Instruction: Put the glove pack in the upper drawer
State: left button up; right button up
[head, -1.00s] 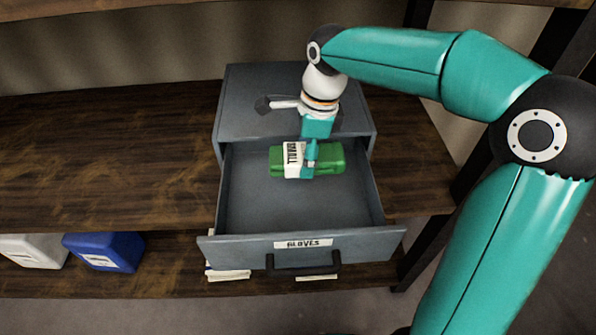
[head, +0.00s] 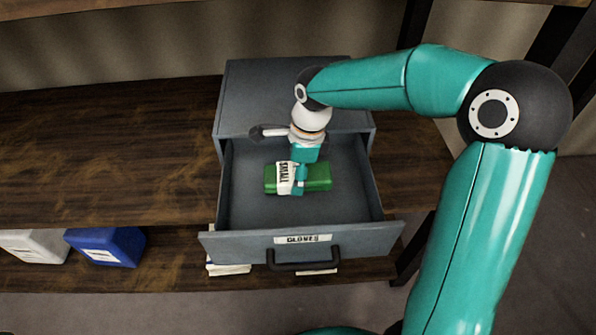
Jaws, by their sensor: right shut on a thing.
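The glove pack (head: 318,178) is green with a white band marked "SMALL". It is within the outline of the open upper drawer (head: 258,212), towards its back half; I cannot tell whether it touches the drawer floor. The grey drawer has a "GLOVES" label and a dark handle on its front. My right gripper (head: 299,186) points down from above and is shut on the glove pack, its fingers partly covering the pack's middle. My left gripper is not in view.
The grey cabinet (head: 245,90) stands on a dark wooden shelf (head: 110,150). On the lower shelf to the left are a blue container (head: 108,246) and a white container (head: 32,245). The shelf left of the cabinet is clear.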

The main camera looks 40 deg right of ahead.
jog(key=shift+f+b, duration=0.5)
jog(key=shift+f, duration=0.15)
jog(key=o, duration=1.2)
jog(key=shift+c, duration=0.2)
jog(key=shift+r, duration=0.1)
jog(key=shift+r+p, duration=0.55)
jog(key=r, duration=0.5)
jog(key=d+r, duration=0.1)
jog(key=r, duration=0.1)
jog(key=shift+s+r, duration=0.25)
